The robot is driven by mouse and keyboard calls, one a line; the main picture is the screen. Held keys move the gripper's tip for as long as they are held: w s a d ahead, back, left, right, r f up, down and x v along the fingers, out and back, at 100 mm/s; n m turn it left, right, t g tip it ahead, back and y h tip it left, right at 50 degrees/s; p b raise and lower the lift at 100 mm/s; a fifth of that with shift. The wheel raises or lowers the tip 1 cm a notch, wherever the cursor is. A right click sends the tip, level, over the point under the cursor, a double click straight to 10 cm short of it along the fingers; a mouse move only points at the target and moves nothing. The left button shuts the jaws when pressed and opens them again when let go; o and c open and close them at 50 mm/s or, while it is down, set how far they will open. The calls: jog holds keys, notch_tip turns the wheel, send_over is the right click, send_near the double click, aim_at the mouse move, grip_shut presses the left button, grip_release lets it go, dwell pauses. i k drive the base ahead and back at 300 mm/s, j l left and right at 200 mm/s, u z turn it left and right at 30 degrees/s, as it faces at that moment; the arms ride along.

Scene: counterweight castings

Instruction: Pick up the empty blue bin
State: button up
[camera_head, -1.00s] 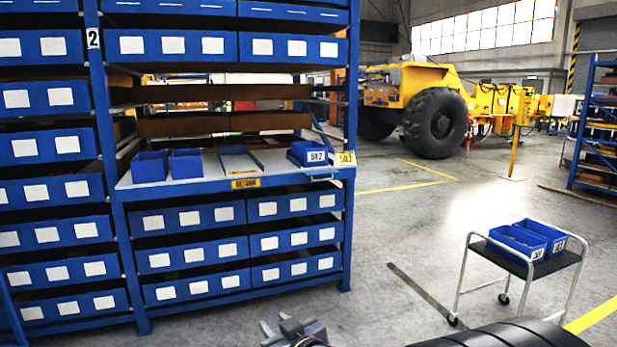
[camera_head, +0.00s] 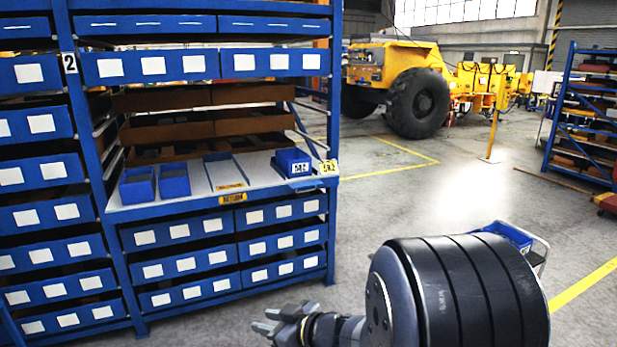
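Two small open blue bins stand side by side on the grey shelf ledge (camera_head: 120,209): the left bin (camera_head: 137,191) and the right bin (camera_head: 174,186). Their visible insides look plain blue, but I cannot see fully to the bottom. A labelled blue bin (camera_head: 293,170) stands at the ledge's right end; its contents cannot be made out. Another blue bin (camera_head: 507,235) is on the cart at right, mostly hidden behind my arm. My gripper (camera_head: 264,321) is low at the bottom of the picture, in front of the rack and apart from every bin. Its fingers look spread and empty.
The blue rack (camera_head: 332,130) holds rows of labelled drawers above and below the ledge. A shallow tray (camera_head: 224,172) lies between the bins. The cart (camera_head: 541,252) is partly hidden by my arm. A yellow vehicle (camera_head: 400,75) stands behind.

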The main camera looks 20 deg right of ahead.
aim_at(294, 163)
jog(key=i+l+z, duration=0.1)
jog(key=i+z, duration=0.3)
jog(key=i+j+z, duration=0.1)
jog(key=i+z, duration=0.3)
jog(key=i+j, duration=0.15)
jog(key=i, duration=0.3)
jog(key=i+j+z, duration=0.15)
jog(key=i, duration=0.3)
jog(key=i+j, duration=0.15)
jog(key=i, duration=0.3)
jog(key=i+j+z, duration=0.1)
jog(key=i, duration=0.35)
jog(key=i+j, duration=0.2)
jog(key=i, duration=0.2)
jog(key=i+j, duration=0.25)
jog(key=i, duration=0.15)
jog(key=i+j, duration=0.2)
jog(key=i, duration=0.2)
